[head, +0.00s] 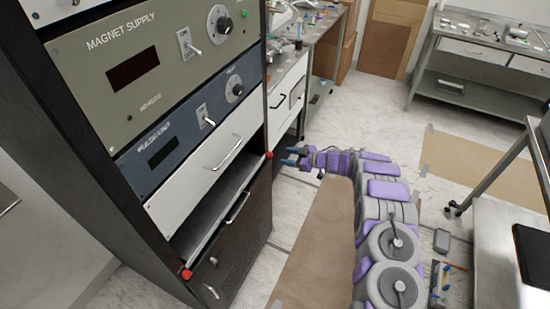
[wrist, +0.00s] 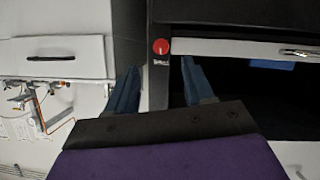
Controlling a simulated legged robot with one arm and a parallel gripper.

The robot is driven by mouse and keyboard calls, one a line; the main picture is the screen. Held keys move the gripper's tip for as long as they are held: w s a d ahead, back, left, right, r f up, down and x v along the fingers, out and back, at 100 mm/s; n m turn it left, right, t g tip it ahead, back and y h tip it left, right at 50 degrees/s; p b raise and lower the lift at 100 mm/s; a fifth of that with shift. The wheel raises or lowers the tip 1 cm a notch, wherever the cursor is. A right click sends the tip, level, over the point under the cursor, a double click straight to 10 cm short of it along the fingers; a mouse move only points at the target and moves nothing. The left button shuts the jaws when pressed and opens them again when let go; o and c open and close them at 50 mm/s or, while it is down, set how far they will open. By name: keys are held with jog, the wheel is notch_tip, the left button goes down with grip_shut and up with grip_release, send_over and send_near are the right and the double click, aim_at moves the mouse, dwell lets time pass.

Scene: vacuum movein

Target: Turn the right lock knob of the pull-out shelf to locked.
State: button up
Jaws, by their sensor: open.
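The right lock knob (head: 268,155) is a small red knob on the right edge of the rack, at the right end of the pull-out shelf (head: 212,217). My gripper (head: 287,156) is open and empty, just right of the knob in the head view. In the wrist view the fingers of my gripper (wrist: 160,66) stand on either side of the knob, apart from it. Which way the knob is turned is too small to tell.
A second red knob (head: 186,274) is at the shelf's left end. The magnet supply panel (head: 150,65) and a white drawer (head: 212,165) are above the shelf. A white cabinet (head: 289,90) stands beside the rack. Brown floor covering (head: 315,250) lies in front.

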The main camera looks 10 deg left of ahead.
aim_at(272, 155)
jog(key=b+x, duration=0.1)
jog(key=x, duration=0.6)
jog(key=shift+a+f, duration=0.2)
jog(key=shift+a, duration=0.1)
jog(key=shift+d+r, duration=0.1)
jog(key=shift+d, duration=0.05)
jog(key=shift+c, duration=0.6)
grip_shut()
